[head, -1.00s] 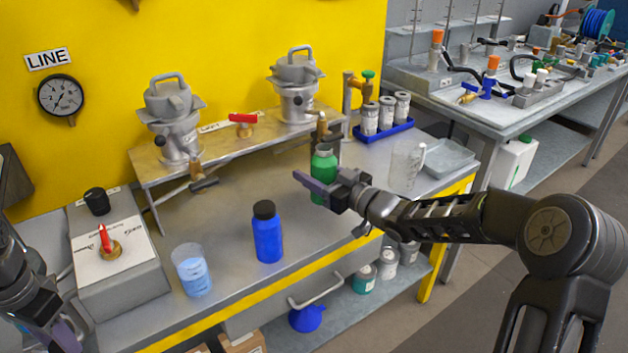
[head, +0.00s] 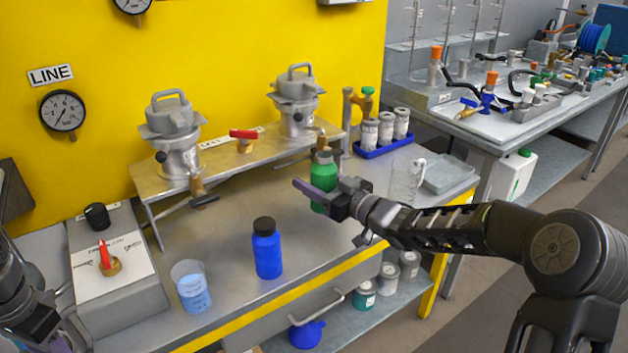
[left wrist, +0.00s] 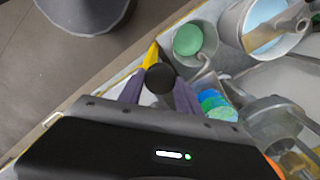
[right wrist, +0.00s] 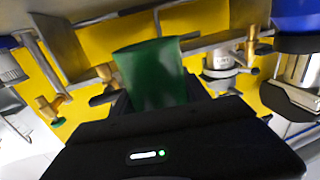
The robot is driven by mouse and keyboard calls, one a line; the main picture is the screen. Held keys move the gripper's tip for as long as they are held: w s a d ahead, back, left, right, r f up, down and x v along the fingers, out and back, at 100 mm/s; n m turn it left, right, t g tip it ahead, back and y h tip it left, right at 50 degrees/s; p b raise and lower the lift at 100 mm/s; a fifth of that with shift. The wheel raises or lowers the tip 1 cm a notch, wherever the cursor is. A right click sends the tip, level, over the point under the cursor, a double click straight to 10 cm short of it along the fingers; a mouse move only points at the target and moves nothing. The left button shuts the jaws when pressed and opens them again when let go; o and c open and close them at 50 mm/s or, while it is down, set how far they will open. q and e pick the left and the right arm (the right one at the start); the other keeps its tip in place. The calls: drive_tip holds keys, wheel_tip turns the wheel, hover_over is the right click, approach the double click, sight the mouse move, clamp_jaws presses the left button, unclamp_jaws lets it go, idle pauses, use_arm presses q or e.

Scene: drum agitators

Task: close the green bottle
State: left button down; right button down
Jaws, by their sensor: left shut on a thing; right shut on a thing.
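My left gripper (head: 58,343) is at the lower left edge of the head view, far from the bottle. In the left wrist view its purple fingers (left wrist: 160,92) are shut on a round black cap (left wrist: 160,77).
A blue bottle (head: 267,250) with a black cap and a beaker of blue liquid (head: 191,288) stand at the bench front. A valve box (head: 115,262) is at left. A clear beaker (head: 405,180) and blue rack (head: 383,147) are right of the green bottle. Bench between is clear.

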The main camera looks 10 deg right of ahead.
drive_tip(key=c, duration=1.1)
unclamp_jaws()
clamp_jaws()
